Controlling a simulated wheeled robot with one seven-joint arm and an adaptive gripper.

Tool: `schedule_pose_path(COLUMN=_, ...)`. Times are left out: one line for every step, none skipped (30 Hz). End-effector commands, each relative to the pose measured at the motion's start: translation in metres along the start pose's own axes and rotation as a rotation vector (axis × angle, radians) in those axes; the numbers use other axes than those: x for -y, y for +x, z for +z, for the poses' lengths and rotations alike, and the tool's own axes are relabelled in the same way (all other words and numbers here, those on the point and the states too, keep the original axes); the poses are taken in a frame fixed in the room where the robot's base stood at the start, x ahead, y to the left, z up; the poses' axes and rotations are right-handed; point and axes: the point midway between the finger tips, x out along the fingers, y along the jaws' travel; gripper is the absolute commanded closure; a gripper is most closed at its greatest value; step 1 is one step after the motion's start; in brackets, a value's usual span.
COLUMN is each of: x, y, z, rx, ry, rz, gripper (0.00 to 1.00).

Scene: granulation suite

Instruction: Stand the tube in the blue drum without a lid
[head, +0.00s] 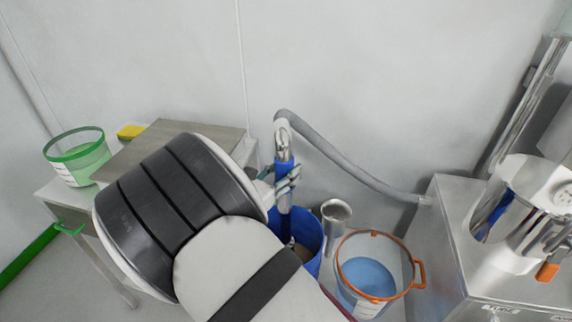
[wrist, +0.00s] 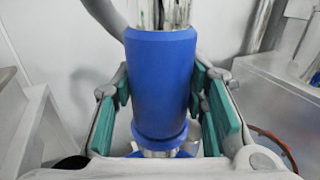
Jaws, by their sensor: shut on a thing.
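The tube (head: 283,145) is a metal lance with a blue sleeve, and a grey hose leaves its top. My gripper (head: 281,182) is shut on the blue sleeve. In the wrist view the green pads of my gripper (wrist: 168,100) lie on both sides of the blue sleeve (wrist: 162,75). The tube is about upright. The blue drum (head: 313,234) has no lid and shows brownish contents. The tube's lower part overlaps the drum's mouth in the head view; its tip is hidden, so its depth cannot be told. My arm hides the drum's left side.
A clear bucket with an orange rim (head: 345,247) and blue contents stands right of the drum. A metal cylinder (head: 335,212) stands behind them. A steel machine (head: 450,240) is at right. The grey hose (head: 345,165) runs to it. A table at left holds a green-rimmed bucket (head: 70,157).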

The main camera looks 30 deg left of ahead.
Motion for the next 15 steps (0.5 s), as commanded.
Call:
schedule_pose_path(x=-0.001, y=0.001, z=-0.007, rx=0.002, ry=0.0, rz=0.0, gripper=1.0)
schedule_pose_path(x=-0.001, y=0.001, z=-0.01, rx=0.002, ry=0.0, rz=0.0, gripper=1.0)
schedule_pose_path(x=-0.001, y=0.001, z=-0.014, rx=0.002, ry=0.0, rz=0.001, gripper=1.0)
schedule_pose_path(x=0.0, y=0.001, z=-0.017, rx=0.002, ry=0.0, rz=0.001, gripper=1.0)
schedule_pose_path(x=-0.001, y=0.001, z=-0.021, rx=0.002, ry=0.0, rz=0.001, gripper=1.0)
schedule_pose_path(x=-0.001, y=0.001, z=-0.025, rx=0.002, ry=0.0, rz=0.001, gripper=1.0)
schedule_pose_path(x=-0.001, y=0.001, z=-0.028, rx=0.001, ry=0.0, rz=0.001, gripper=1.0)
schedule_pose_path(x=-0.001, y=0.001, z=-0.031, rx=0.001, ry=0.0, rz=0.001, gripper=1.0)
schedule_pose_path(x=-0.001, y=0.001, z=-0.035, rx=0.001, ry=0.0, rz=0.001, gripper=1.0)
schedule_pose_path(x=-0.001, y=0.001, z=-0.038, rx=0.001, ry=0.0, rz=0.001, gripper=1.0)
schedule_pose_path(x=-0.001, y=0.001, z=-0.042, rx=0.001, ry=0.0, rz=0.001, gripper=1.0)
schedule_pose_path(x=-0.001, y=0.001, z=-0.046, rx=0.001, ry=0.0, rz=0.001, gripper=1.0)
schedule_pose_path(x=-0.001, y=0.001, z=-0.049, rx=0.001, ry=0.0, rz=0.001, gripper=1.0)
schedule_pose_path(x=-0.001, y=0.001, z=-0.052, rx=0.001, ry=0.0, rz=0.001, gripper=1.0)
schedule_pose_path(x=-0.001, y=0.001, z=-0.057, rx=0.001, ry=-0.001, rz=0.001, gripper=1.0)
